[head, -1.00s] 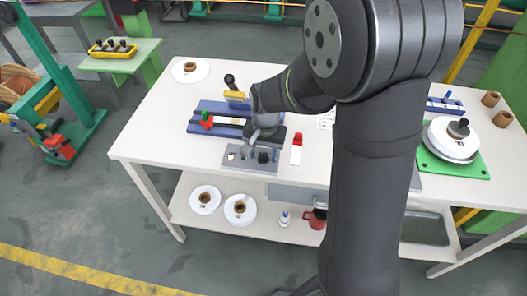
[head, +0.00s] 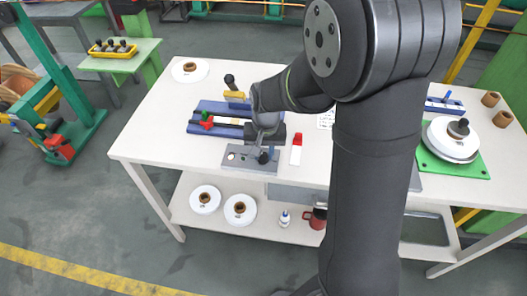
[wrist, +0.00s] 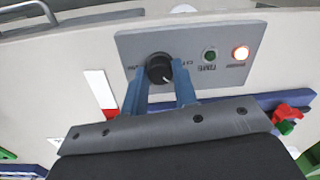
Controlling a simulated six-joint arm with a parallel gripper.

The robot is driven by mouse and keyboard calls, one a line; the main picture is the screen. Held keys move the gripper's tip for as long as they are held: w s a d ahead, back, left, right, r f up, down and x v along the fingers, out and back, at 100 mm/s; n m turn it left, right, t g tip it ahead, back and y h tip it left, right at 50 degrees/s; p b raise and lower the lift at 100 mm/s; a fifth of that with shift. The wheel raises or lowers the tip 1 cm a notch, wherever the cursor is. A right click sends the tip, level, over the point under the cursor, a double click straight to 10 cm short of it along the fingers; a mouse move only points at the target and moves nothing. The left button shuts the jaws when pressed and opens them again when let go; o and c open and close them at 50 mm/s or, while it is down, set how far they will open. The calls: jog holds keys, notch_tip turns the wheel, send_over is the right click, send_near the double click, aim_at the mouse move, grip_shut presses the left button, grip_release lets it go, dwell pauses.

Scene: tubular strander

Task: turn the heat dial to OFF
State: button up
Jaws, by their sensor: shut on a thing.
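The heat dial (wrist: 159,67) is a round black knob on a grey panel (wrist: 140,42) in the wrist view. A short white mark on it points toward the lower right of that picture. Small lettering flanks the dial, upside down and too small to read surely. My gripper (wrist: 160,82) has its two blue fingers on either side of the dial, shut on it. In the head view my gripper (head: 264,154) is over the right part of the panel (head: 238,163) and hides most of the dial.
A green button (wrist: 209,55) and a lit reddish lamp (wrist: 241,53) are on the panel. A blue fixture with a red clamp (head: 206,120) stands behind it. A red-and-white block (head: 296,150) lies close to the right. The table's front left is clear.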

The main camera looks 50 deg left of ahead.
aim_at(265, 154)
jog(key=n, duration=0.4)
jog(key=shift+n, duration=2.6)
jog(key=o, duration=1)
jog(key=shift+r, duration=0.1)
notch_tip(265, 154, up, 17)
jog(key=shift+w, duration=0.4)
jog(key=shift+a, duration=0.1)
